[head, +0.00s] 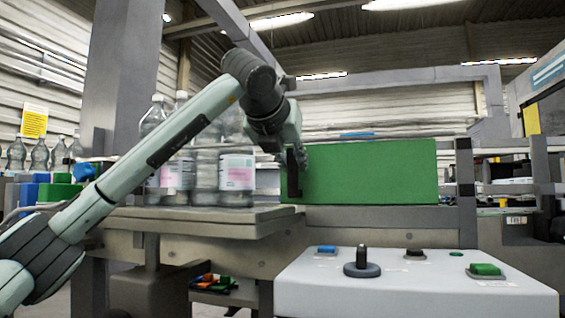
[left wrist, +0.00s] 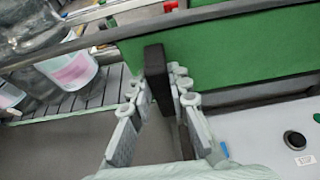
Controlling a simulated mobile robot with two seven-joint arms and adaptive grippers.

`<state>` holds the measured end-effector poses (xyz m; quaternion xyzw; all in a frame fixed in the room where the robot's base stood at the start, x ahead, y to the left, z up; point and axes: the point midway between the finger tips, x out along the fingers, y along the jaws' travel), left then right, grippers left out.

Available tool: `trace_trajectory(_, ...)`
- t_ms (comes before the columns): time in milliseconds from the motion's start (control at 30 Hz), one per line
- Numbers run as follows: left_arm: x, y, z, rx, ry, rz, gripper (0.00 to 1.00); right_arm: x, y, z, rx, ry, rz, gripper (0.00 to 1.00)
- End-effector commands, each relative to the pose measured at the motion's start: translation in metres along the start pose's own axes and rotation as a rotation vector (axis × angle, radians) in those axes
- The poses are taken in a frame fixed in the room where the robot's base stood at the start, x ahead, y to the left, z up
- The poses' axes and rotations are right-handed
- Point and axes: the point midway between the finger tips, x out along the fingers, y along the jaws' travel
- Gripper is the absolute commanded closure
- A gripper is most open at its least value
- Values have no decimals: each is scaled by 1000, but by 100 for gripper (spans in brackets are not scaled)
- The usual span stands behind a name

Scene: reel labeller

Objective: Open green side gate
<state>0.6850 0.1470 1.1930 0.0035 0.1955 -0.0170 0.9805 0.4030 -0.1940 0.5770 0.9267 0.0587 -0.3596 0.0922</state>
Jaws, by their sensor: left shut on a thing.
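The green side gate (head: 370,172) is a flat green panel standing upright along the conveyor edge, right of the bottles in the head view. It also fills the upper right of the left wrist view (left wrist: 245,50). A black upright handle (head: 292,174) is at its left end; in the left wrist view the handle (left wrist: 156,72) stands between the fingers. My left gripper (head: 298,160) is at this handle, its fingers (left wrist: 158,97) shut on it from both sides. Its fingertips are partly hidden in the head view. My right gripper is not in view.
Large clear bottles (head: 237,170) with pink and white labels stand on the conveyor left of the gate. A white control panel (head: 420,290) with a black knob and coloured buttons is in front, below the gate. A grey frame post (head: 465,190) stands right of the gate.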

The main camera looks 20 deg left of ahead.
Motion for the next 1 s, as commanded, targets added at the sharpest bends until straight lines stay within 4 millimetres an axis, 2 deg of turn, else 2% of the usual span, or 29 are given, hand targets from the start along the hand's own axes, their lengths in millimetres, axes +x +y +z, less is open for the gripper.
trace_trajectory(500, -1, -6, 2, -1, -4, 0, 100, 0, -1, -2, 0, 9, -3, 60)
trace_trajectory(533, -1, -6, 2, -1, -4, 0, 81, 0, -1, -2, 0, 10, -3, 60)
trace_trajectory(700, -1, -6, 1, -1, -3, 0, 60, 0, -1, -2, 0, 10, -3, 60)
trace_trajectory(1000, -1, -6, 1, 0, -2, 0, 60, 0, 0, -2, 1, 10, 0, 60)
